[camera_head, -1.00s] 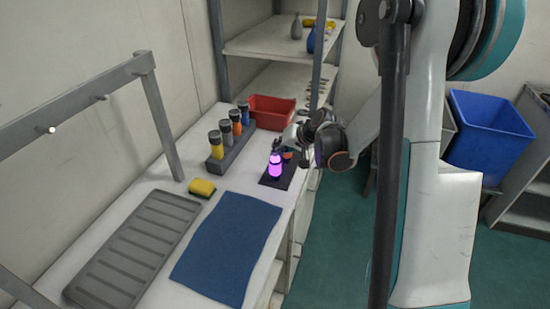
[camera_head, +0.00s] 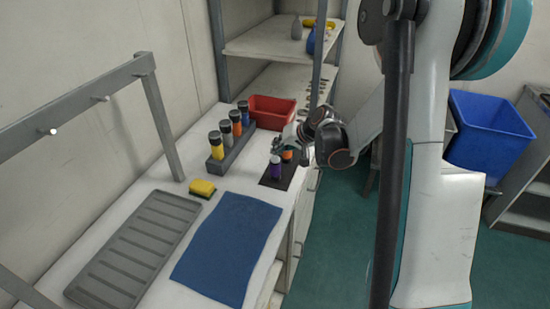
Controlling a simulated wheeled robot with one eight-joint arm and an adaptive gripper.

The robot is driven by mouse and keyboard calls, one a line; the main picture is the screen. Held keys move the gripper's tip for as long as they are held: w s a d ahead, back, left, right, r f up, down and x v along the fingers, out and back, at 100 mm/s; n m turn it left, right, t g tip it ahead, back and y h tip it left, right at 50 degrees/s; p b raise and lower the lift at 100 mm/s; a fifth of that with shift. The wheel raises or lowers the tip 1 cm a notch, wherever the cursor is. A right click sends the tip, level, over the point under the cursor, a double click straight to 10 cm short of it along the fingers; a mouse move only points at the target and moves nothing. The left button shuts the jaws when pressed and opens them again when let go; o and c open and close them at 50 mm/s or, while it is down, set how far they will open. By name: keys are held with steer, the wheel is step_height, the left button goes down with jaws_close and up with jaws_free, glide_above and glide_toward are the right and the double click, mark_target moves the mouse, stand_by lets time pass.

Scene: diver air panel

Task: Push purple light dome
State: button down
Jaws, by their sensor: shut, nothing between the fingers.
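The purple light dome (camera_head: 276,168) stands upright on a dark base plate (camera_head: 272,181) on the white counter. It is unlit and looks dark purple with a paler top. An orange dome (camera_head: 287,155) stands just behind and to the right of it on the same plate. My gripper (camera_head: 278,148) is shut and empty, just above and behind the purple dome. Whether its fingertips touch the dome cannot be made out at this size.
A rack of several coloured cylinders (camera_head: 232,142) stands left of the plate, with a red bin (camera_head: 271,112) behind. A yellow sponge (camera_head: 202,188), a blue cloth (camera_head: 226,247) and a grey ribbed tray (camera_head: 135,250) lie in front. A grey rail frame (camera_head: 160,120) stands at the left.

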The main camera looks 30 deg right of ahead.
mark_target(277, 157)
steer(key=shift+r+p, duration=1.8)
steer(key=shift+r, duration=1.2)
